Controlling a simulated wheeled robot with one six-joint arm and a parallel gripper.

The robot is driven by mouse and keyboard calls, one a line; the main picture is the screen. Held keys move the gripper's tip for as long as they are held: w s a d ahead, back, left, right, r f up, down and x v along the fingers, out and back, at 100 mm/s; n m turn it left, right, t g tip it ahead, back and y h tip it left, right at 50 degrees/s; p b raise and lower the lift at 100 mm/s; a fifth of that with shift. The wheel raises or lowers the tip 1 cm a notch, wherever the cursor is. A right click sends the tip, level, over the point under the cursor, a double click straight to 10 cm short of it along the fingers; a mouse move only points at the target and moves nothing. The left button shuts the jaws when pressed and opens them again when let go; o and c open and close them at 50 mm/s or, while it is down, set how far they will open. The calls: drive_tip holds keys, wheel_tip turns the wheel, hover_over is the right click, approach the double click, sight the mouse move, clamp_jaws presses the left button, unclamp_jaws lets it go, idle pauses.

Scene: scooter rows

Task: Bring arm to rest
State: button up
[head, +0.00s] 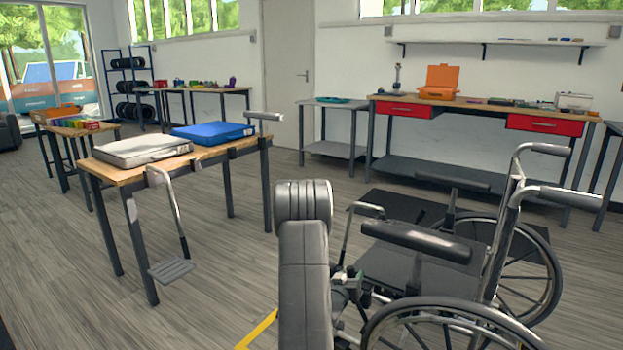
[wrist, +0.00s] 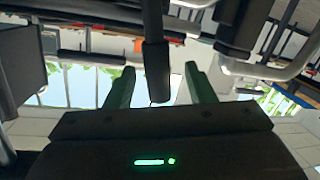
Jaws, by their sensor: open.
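My arm (head: 305,270) reaches up in the lower middle of the head view, just left of the wheelchair (head: 410,268). My gripper (wrist: 160,84) shows in the wrist view with its two greenish fingers apart. A dark rod with a thicker end (wrist: 156,70) appears between the fingers in the picture; I cannot tell its depth or whether it touches them. In the head view the gripper is mostly hidden or too small to make out, close to the wheelchair's front left side.
A wooden table (head: 125,177) with a grey case (head: 143,149) and a blue case (head: 213,132) stands at left. A detached footrest (head: 172,270) hangs at its front edge. A workbench (head: 480,104) with an orange case (head: 439,82) is at back right.

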drive_tip(key=shift+w+d+f, duration=0.1)
drive_tip(key=shift+w+d, duration=0.2)
drive_tip(key=shift+w, duration=0.3)
drive_tip(key=shift+s, duration=0.1)
drive_tip(key=shift+s+a, duration=0.15)
drive_tip(key=shift+a, duration=0.05)
drive_tip(key=p+v, duration=0.2)
drive_tip(key=v, duration=1.2)
drive_tip(key=b+x, duration=0.2)
drive_tip(key=x, duration=1.2)
drive_tip(key=shift+d, duration=0.35)
drive_tip(key=shift+s+d+m+b, duration=0.15)
drive_tip(key=shift+d+m+b, duration=0.15)
drive_tip(key=shift+m, duration=0.2)
drive_tip(key=shift+r, duration=0.25)
